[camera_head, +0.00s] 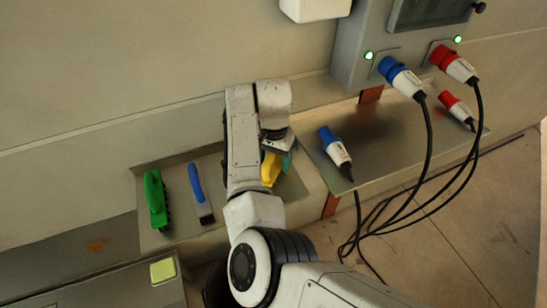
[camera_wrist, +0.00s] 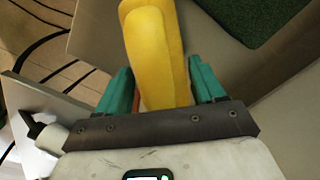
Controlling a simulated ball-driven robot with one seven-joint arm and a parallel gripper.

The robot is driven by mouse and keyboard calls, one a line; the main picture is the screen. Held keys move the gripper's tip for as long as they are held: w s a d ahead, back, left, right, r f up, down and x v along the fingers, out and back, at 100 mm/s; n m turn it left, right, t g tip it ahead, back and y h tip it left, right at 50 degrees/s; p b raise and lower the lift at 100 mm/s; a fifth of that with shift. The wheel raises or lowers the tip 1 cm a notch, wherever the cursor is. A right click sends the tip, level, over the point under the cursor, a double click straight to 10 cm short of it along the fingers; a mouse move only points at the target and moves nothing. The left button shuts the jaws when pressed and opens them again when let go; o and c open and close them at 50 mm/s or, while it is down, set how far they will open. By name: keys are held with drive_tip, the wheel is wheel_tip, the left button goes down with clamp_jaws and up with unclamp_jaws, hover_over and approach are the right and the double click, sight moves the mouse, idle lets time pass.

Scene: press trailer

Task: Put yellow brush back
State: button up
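The yellow brush (camera_wrist: 155,45) is between the two teal fingers of my gripper (camera_wrist: 160,75) in the wrist view. Its body fills the space between the fingertips, and the fingers look closed on its sides. In the head view the yellow brush (camera_head: 269,170) is partly hidden by my gripper (camera_head: 276,150), over the right part of the metal tray (camera_head: 178,170). I cannot tell whether the brush touches the tray.
A green brush (camera_head: 155,198) and a blue brush (camera_head: 200,194) lie in the tray's left part. A shelf (camera_head: 385,133) at right holds a loose blue plug (camera_head: 334,150) and red plug (camera_head: 456,108). Black cables (camera_head: 428,150) hang there. A green textured patch (camera_wrist: 245,15) shows in the wrist view.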

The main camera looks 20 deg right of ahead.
drive_tip(key=o, duration=0.3)
drive_tip(key=shift+r, duration=0.1)
wheel_tip(320, 180, up, 12)
drive_tip(key=shift+r+b, duration=0.1)
drive_tip(key=shift+b, duration=0.7)
